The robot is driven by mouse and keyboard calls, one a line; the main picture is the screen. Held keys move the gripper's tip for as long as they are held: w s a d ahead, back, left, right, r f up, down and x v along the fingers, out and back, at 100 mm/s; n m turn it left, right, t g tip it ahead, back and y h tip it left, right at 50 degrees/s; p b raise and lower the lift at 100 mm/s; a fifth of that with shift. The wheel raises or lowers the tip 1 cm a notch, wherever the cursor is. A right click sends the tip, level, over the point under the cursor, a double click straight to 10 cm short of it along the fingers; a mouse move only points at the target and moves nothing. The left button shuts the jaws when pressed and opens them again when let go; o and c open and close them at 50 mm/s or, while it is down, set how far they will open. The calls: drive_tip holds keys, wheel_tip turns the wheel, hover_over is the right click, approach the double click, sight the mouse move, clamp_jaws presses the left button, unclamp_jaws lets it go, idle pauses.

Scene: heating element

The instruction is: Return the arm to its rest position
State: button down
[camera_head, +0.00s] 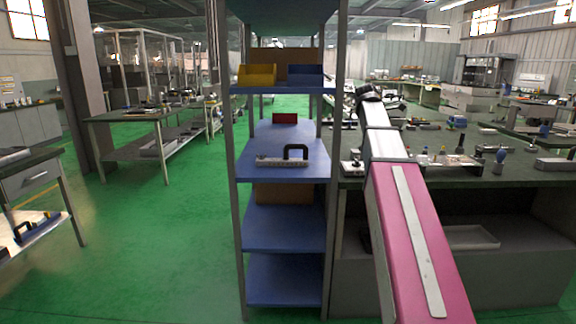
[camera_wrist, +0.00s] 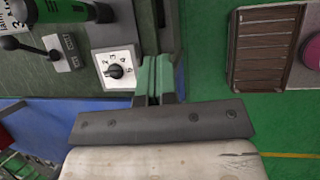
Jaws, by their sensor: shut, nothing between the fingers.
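My arm (camera_head: 410,230), pink with a white strip, reaches up and forward at the right of the head view. Its dark far joint (camera_head: 368,92) is level with the upper part of the blue shelf rack. My gripper (camera_wrist: 154,82) shows in the wrist view, with its fingers together and nothing between them. The fingers overlap the edge of a dark surface in that view; I cannot tell the height between them. In the head view the fingers cannot be made out.
The blue shelf rack (camera_head: 286,233) stands just left of my arm, holding a black-handled grey device (camera_head: 282,157). A dark workbench (camera_head: 455,180) is on the right. A white dial panel (camera_wrist: 117,68) is near the fingers. Green floor (camera_head: 170,240) at left is open.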

drive_tip(key=s+a+f+m+y, duration=0.1)
drive_tip(key=s+a+f+m, duration=0.1)
drive_tip(key=f, duration=0.7)
drive_tip(key=s+a+f+m+y, duration=0.1)
drive_tip(key=s+a+f+m, duration=0.15)
drive_tip(key=f, duration=0.55)
drive_tip(key=s+a+f+m+y, duration=0.1)
drive_tip(key=s+a+f+m, duration=0.15)
drive_tip(key=f, duration=0.65)
drive_tip(key=s+a+f+m+y, duration=0.1)
drive_tip(key=s+a+f+m, duration=0.3)
drive_tip(key=s+f, duration=0.4)
drive_tip(key=s+a+f+m+g+y, duration=0.1)
drive_tip(key=s+a+f+m, duration=0.3)
drive_tip(key=f, duration=0.9)
drive_tip(key=s+m, duration=0.3)
drive_tip(key=shift+s+a+f+g+y, duration=0.3)
drive_tip(key=shift+s+a+f, duration=0.05)
drive_tip(key=shift+a+f, duration=0.05)
